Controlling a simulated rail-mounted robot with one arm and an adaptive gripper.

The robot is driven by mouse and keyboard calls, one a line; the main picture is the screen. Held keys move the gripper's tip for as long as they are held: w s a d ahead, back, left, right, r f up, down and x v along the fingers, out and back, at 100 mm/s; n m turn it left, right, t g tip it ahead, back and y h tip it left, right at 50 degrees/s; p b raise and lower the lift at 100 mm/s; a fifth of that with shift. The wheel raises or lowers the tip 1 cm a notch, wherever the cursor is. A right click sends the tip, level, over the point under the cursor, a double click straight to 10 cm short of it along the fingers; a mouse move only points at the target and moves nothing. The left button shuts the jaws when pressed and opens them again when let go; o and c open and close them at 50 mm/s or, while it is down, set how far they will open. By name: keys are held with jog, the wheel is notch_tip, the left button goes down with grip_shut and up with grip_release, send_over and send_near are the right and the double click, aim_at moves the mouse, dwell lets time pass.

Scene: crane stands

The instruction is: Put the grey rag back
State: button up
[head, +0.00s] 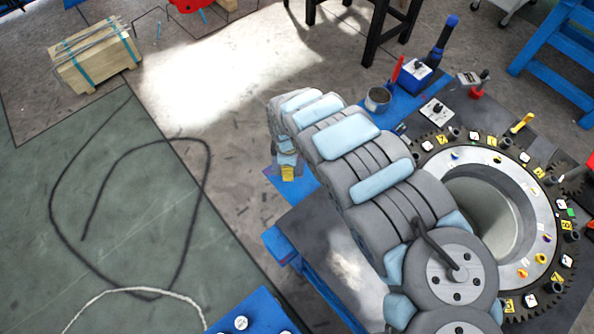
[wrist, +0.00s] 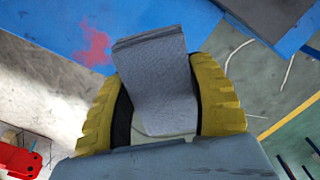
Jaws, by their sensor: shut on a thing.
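The grey rag (wrist: 155,70) is a folded, flat-sided grey piece in the wrist view. It stands between the two yellow fingers of my gripper (wrist: 163,95), which are shut on it from both sides. Its far end sticks out past the fingers, over or near a blue surface (wrist: 50,22) with a red stain. I cannot tell from this view whether it touches that surface. In the head view, the yellow tip of my gripper (head: 287,173) shows beyond my arm, by the blue bench edge (head: 290,188). The rag cannot be made out there.
A blue bench top (head: 405,104) holds a metal cup (head: 377,100), a blue box (head: 415,74) and a screwdriver (head: 441,42). A large toothed ring (head: 525,195) with coloured tags stands at right. A black cable (head: 205,165) lies on the open floor at left.

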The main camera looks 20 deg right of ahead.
jog(key=shift+w+d+f+b, duration=0.2)
jog(key=shift+w+d+f, duration=0.3)
jog(key=shift+f, duration=0.35)
jog(key=shift+w+d+f+b, duration=0.2)
jog(key=shift+w+d+f, duration=0.1)
jog(key=shift+d+f, duration=0.45)
jog(key=shift+w+d+f+b, duration=0.2)
jog(key=shift+w+d+f, duration=0.25)
jog(key=shift+f, duration=0.5)
jog(key=shift+s+f, duration=0.15)
jog(key=shift+f, duration=1.25)
jog(key=shift+f, duration=0.15)
jog(key=o, duration=1.2)
jog(key=shift+c, duration=0.2)
notch_tip(320, 180, up, 12)
jog(key=p, duration=0.1)
